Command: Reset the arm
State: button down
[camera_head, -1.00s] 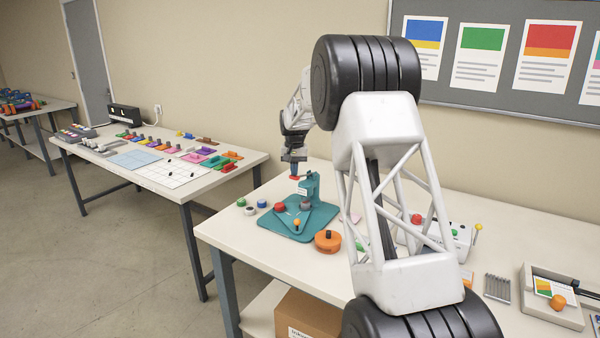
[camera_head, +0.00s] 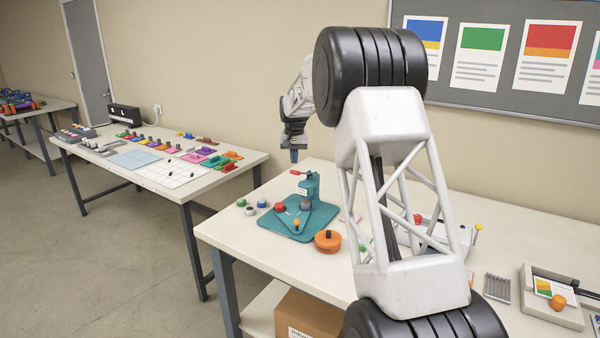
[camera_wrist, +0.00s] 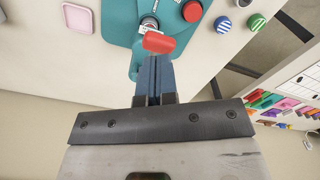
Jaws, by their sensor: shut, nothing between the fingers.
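My gripper (camera_head: 293,156) is shut and empty, pointing down above the back of the teal press (camera_head: 322,213) on the near table. In the wrist view my gripper's blue fingers (camera_wrist: 153,65) are together, and the press's red lever handle (camera_wrist: 158,42) shows just beyond their tips. In the head view the red handle (camera_head: 300,173) lies a little below the fingertips, with a small gap. My own arm covers part of the table to the right of the press.
Small knobs (camera_head: 250,210) and an orange round piece (camera_head: 327,241) stand by the press. A paper trimmer (camera_head: 560,275) is at the right. A second table (camera_head: 230,180) with coloured pieces is at the left.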

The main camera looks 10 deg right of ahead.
jog(key=shift+r, duration=0.1)
dwell(0.3)
jog(key=shift+s+r, duration=0.25)
jog(key=shift+s, duration=0.1)
jog(key=s+a+r, duration=0.1)
jog(key=s+r, duration=0.3)
jog(key=s, duration=0.7)
jog(key=s+r+n+t, duration=0.1)
jog(key=s+r, duration=0.3)
jog(key=s, duration=0.7)
jog(key=s+a+r, duration=0.1)
jog(key=s+r, duration=0.2)
jog(key=s, duration=0.8)
jog(key=s+f, duration=0.3)
jog(key=s, duration=0.9)
jog(key=s+a+f+n+t, duration=0.1)
jog(key=s+f, duration=0.2)
jog(key=s, duration=0.9)
jog(key=s+f, duration=0.3)
jog(key=s, duration=0.9)
jog(key=shift+a+f+n+t, duration=0.2)
jog(key=shift+f+n+t, duration=0.1)
jog(key=shift+n, duration=0.1)
